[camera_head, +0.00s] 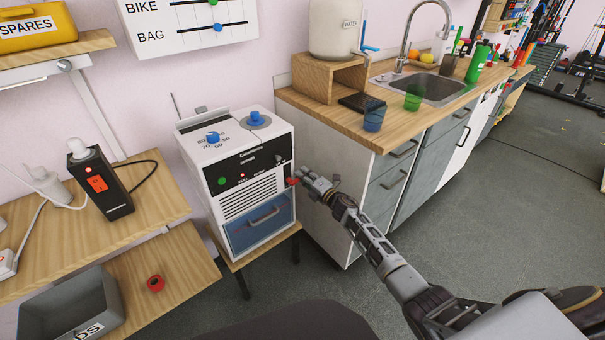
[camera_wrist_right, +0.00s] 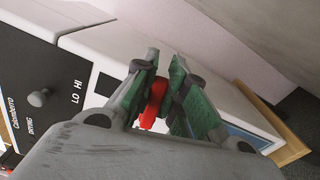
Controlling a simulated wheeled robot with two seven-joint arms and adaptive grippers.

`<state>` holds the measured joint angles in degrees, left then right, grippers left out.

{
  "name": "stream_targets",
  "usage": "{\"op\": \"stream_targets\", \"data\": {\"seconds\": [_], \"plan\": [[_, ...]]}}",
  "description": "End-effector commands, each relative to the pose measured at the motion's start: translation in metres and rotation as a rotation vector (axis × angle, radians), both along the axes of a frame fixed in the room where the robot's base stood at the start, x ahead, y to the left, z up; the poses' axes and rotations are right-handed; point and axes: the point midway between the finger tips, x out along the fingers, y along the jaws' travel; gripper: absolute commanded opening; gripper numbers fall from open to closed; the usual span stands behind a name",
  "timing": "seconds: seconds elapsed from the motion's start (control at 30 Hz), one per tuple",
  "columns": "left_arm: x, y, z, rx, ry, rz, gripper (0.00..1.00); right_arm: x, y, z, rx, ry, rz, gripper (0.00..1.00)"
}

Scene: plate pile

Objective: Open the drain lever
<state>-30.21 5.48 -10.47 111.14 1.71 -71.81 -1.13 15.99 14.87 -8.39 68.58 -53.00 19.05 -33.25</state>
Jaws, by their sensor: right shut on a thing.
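The white machine (camera_head: 246,130) stands on a small wooden stand against the wall. A red lever (camera_head: 291,182) sticks out at the right edge of its front; I take it to be the drain lever. My right gripper (camera_head: 303,182) reaches it from the right. In the right wrist view, the fingers (camera_wrist_right: 165,80) with green pads are shut on the red lever (camera_wrist_right: 153,104), which shows between them. The far end of the lever is partly hidden by the fingers. My left gripper is not in view.
The counter (camera_head: 330,107) with a sink (camera_head: 428,89) stands close to the right of the machine. The wooden bench (camera_head: 152,197) is on the left, with a grey bin (camera_head: 60,318) below it. Open floor (camera_head: 470,220) lies to the right.

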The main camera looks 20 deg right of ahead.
Motion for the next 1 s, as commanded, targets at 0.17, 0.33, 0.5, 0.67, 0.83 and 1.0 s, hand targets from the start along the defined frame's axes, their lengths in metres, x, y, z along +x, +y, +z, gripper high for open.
{"op": "stream_targets", "data": {"seconds": [0.17, 0.33, 0.5, 0.67, 0.83, 1.0], "plan": [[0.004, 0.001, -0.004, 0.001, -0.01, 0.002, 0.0, 0.001, -0.002, -0.007, 0.109, 0.041, -0.003, 0.0], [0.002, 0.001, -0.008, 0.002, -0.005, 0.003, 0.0, 0.001, -0.003, -0.01, 0.174, 0.065, -0.003, 0.0], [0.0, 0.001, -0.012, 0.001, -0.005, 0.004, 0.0, 0.001, -0.002, -0.012, 0.203, 0.076, -0.002, 0.0], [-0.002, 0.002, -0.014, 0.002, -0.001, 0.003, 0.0, 0.0, -0.002, -0.013, 0.209, 0.078, -0.002, 0.0], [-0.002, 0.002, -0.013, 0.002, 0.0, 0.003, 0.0, 0.0, -0.002, -0.013, 0.209, 0.078, -0.002, 0.0], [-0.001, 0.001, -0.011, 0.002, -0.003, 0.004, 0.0, 0.0, -0.002, -0.013, 0.209, 0.078, -0.002, 0.29]]}}
